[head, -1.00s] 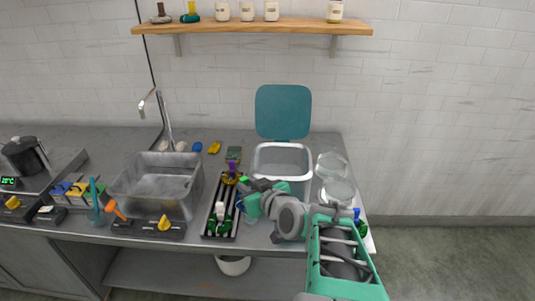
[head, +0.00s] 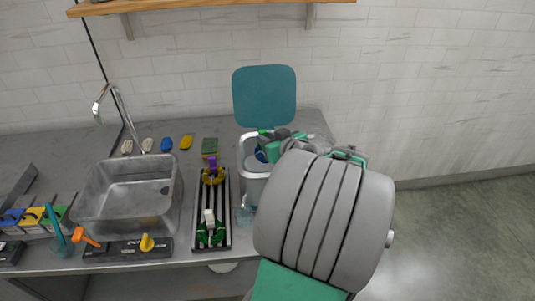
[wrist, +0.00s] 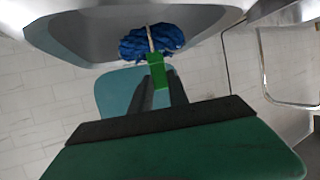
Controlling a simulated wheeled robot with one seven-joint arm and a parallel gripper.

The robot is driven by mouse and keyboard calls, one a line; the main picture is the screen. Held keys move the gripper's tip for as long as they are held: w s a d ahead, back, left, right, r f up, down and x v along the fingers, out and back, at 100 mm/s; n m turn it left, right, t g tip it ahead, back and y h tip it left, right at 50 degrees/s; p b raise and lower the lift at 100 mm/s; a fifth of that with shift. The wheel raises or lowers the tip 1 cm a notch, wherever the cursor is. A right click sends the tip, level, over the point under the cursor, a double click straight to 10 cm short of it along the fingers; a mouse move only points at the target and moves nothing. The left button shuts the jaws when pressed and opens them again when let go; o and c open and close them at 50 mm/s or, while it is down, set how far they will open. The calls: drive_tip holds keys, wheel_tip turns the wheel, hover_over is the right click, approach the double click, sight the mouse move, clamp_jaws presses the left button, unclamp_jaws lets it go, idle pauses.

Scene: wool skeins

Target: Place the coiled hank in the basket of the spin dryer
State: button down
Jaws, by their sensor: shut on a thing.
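The coiled hank (wrist: 150,43) is a blue bundle with a pale strip and a green piece at its near end. My gripper (wrist: 157,78) is shut on that green piece, with the blue coil beyond the fingertips. The spin dryer (head: 252,186) is a pale box with its teal lid (head: 264,96) raised. In the head view a bit of the blue hank (head: 260,155) shows at the dryer's opening, and my arm covers much of the dryer. In the wrist view the hank is against the grey dryer wall (wrist: 75,40); whether it touches the basket is unclear.
A dark rack (head: 224,236) with green, yellow and purple items stands left of the dryer. A clear glass vessel (head: 244,214) is at its front. The metal sink (head: 128,194) is further left.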

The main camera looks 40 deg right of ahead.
drive_tip(key=shift+w+d+f, duration=0.15)
drive_tip(key=shift+d+f, duration=0.2)
drive_tip(key=shift+f, duration=0.2)
drive_tip(key=f+b, duration=0.1)
drive_tip(key=f, duration=0.2)
drive_tip(key=shift+w+d+f+b, duration=0.15)
drive_tip(key=shift+d+f+b, duration=0.2)
drive_tip(key=shift+d+b, duration=0.05)
drive_tip(key=shift+a+r, duration=0.1)
drive_tip(key=shift+f+b, duration=0.35)
drive_tip(key=shift+f, duration=0.05)
drive_tip(key=shift+f+b, duration=0.25)
drive_tip(key=shift+b, duration=0.1)
drive_tip(key=c, duration=1.3)
unclamp_jaws()
